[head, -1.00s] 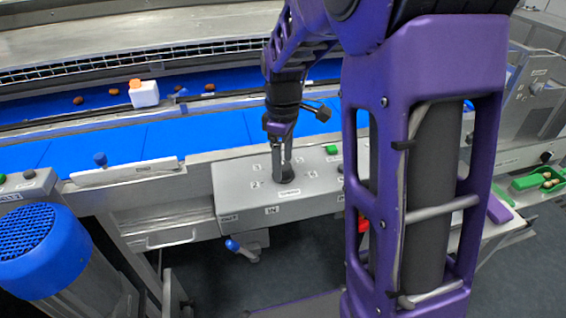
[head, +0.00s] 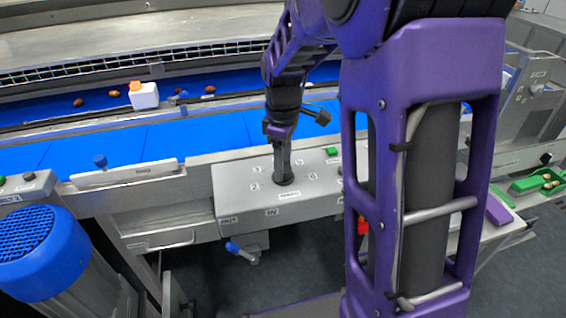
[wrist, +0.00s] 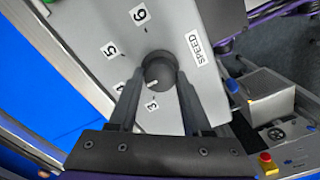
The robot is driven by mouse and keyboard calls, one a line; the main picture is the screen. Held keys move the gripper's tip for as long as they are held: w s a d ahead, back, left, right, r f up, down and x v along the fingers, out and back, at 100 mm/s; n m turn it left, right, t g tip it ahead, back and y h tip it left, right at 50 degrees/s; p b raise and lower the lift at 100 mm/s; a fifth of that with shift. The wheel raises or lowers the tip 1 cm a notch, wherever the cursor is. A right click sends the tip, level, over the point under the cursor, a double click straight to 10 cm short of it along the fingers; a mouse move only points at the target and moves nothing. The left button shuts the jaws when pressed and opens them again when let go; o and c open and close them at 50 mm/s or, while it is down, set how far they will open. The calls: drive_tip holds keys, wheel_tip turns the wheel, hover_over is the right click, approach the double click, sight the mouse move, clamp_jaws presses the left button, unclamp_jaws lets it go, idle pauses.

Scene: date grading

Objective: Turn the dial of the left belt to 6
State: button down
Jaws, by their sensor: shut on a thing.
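My gripper (wrist: 160,85) is shut on the dial, one finger on either side. In the head view my gripper (head: 283,172) stands upright over the dial and hides much of it.
A green button (head: 331,151) and a black knob (head: 345,158) sit on the box right of my gripper. The blue belt (head: 200,133) runs behind. A blue-handled lever (head: 233,247) hangs below the box. A red button (wrist: 266,158) shows at the wrist view's lower right.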

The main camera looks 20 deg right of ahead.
drive_tip(key=shift+m, duration=0.3)
drive_tip(key=m+p, duration=0.1)
drive_tip(key=m, duration=0.3)
drive_tip(key=shift+r+m+p, duration=0.1)
drive_tip(key=shift+m+p, duration=0.2)
drive_tip(key=m+p, duration=0.1)
drive_tip(key=m, duration=0.3)
drive_tip(key=m+p, duration=0.1)
drive_tip(key=m, duration=0.5)
drive_tip(key=shift+p, duration=0.35)
drive_tip(key=m+p, duration=0.1)
drive_tip(key=m, duration=0.3)
drive_tip(key=shift+m, duration=0.3)
drive_tip(key=shift+c, duration=1.7)
unclamp_jaws()
